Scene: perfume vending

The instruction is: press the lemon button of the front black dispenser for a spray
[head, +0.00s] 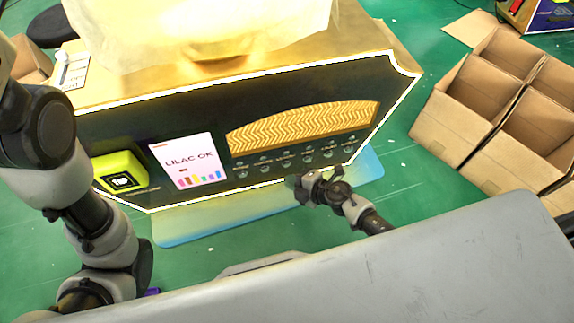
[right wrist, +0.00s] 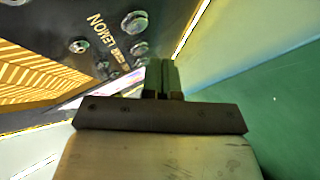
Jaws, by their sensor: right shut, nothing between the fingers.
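The front black dispenser (head: 210,120) has a dark panel with a white outline and a row of labelled round buttons. The LEMON label (right wrist: 108,34) reads clearly in the right wrist view, with a larger round button (right wrist: 135,22) on one side and a small round fitting (right wrist: 78,46) on the other. My right gripper (head: 295,183) is shut and empty, close to the panel's lower edge below the buttons. Its fingers (right wrist: 162,72) show beside a neighbouring button; I cannot tell whether they touch the panel. My left arm shows, but its gripper does not.
A pale blue mat (head: 205,222) lies under the dispenser. Open cardboard boxes (head: 470,100) stand at the right on the green floor (head: 400,185).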

